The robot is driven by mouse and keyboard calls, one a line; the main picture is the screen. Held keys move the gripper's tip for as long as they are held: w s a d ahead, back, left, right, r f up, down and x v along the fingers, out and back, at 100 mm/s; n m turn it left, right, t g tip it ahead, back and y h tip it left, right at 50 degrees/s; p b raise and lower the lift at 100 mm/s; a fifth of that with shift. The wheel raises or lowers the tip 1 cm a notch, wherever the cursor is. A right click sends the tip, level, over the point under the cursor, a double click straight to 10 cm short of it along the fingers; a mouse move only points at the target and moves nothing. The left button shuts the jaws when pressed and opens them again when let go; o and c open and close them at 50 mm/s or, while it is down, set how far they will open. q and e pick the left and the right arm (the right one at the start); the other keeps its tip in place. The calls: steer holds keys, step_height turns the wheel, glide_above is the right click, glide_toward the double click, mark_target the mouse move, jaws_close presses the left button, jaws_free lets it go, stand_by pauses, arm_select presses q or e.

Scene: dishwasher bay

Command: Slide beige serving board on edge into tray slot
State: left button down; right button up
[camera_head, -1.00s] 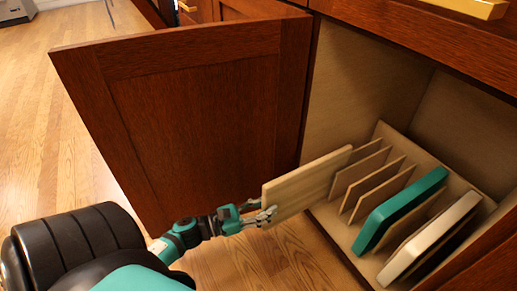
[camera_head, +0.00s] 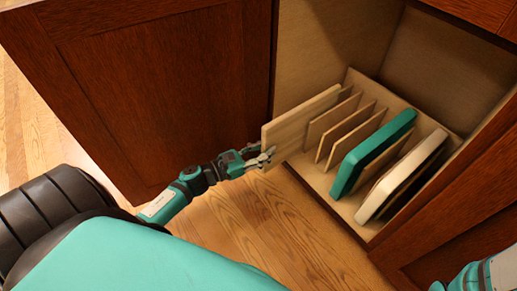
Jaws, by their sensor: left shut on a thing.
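The beige serving board (camera_head: 298,126) stands on edge, gripped at its near left end by my left gripper (camera_head: 262,160). That gripper is shut on it. The board's far end reaches into the cabinet on the left side of the slotted wooden tray (camera_head: 362,79), beside the leftmost thin divider (camera_head: 327,118). The near end sticks out past the cabinet front. Whether its lower edge touches the tray is hidden. My right arm (camera_head: 485,275) enters at the bottom right, with its fingers out of view.
A teal board (camera_head: 372,150) and a white board (camera_head: 402,175) stand in slots farther right. The open cabinet door (camera_head: 170,95) is close on the left of my left gripper. The cabinet's right frame edge (camera_head: 440,200) bounds the opening. Bare wood floor (camera_head: 270,235) lies in front.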

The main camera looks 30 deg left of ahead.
mark_target(294, 133)
arm_select(q)
steer(key=shift+w+a+x, duration=0.1)
steer(key=shift+a+x, duration=0.05)
steer(key=shift+x, duration=1.05)
steer(key=shift+w+a+x, duration=0.1)
steer(key=shift+a+x, duration=0.05)
steer(key=shift+x, duration=1.05)
steer(key=shift+w+a+x, duration=0.1)
steer(key=shift+a+x, duration=0.05)
steer(key=shift+x, duration=1.05)
steer(key=shift+a+b+x, duration=0.2)
steer(key=shift+b+x, duration=0.85)
steer(key=shift+x, duration=0.95)
steer(key=shift+w, duration=0.1)
steer(key=c, duration=1.2)
jaws_free()
steer(key=shift+o, duration=1)
steer(key=shift+f, duration=0.25)
steer(key=o, duration=1)
steer(key=shift+a, duration=0.1)
steer(key=shift+a+r, duration=0.1)
